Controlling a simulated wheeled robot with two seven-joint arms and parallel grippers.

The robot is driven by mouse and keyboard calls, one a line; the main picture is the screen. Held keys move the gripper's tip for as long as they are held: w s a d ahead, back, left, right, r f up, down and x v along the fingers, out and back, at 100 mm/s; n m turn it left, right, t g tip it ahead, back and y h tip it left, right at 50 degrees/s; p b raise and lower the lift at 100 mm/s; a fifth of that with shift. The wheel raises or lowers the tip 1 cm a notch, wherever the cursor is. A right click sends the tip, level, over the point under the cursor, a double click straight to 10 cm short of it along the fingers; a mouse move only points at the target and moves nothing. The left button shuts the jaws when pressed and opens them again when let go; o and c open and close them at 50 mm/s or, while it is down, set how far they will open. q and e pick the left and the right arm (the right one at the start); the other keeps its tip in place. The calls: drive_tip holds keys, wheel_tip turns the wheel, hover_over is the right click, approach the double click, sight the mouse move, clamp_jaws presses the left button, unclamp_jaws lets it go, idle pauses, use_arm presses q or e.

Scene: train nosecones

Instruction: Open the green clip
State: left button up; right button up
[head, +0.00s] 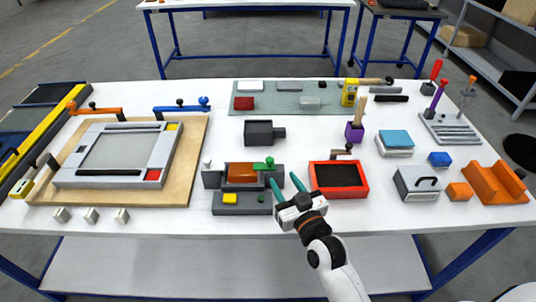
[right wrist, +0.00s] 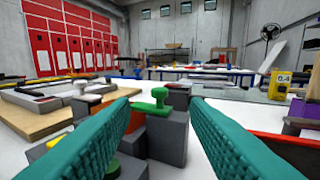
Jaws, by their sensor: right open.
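The green clip (head: 265,164) is a small piece with a round knob, on the right side of a grey fixture (head: 213,178) that holds an orange-brown block (head: 241,173). In the right wrist view the green clip (right wrist: 152,108) lies ahead, between the fingers, with its knob raised and its flat arm pointing left over the block. My right gripper (head: 282,177) is open, with two teal fingers spread just right of and in front of the clip. Nothing is between the fingertips (right wrist: 164,101); they look apart from the clip. My left gripper is out of view.
A red tray (head: 363,190) is close to the right of my gripper. A dark grey block (head: 259,133) stands behind. A wooden board (head: 190,160) with a grey frame lies left.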

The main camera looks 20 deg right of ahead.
sight(272, 161)
drive_tip(key=w, duration=0.5)
drive_tip(key=shift+w+a+r+p, duration=0.1)
drive_tip(key=shift+w+a+p, duration=0.25)
drive_tip(key=shift+w+a, duration=0.2)
drive_tip(key=shift+w, duration=1.75)
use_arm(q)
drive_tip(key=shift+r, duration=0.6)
use_arm(e)
drive_tip(key=shift+c, duration=0.2)
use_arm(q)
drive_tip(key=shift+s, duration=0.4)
use_arm(e)
clamp_jaws()
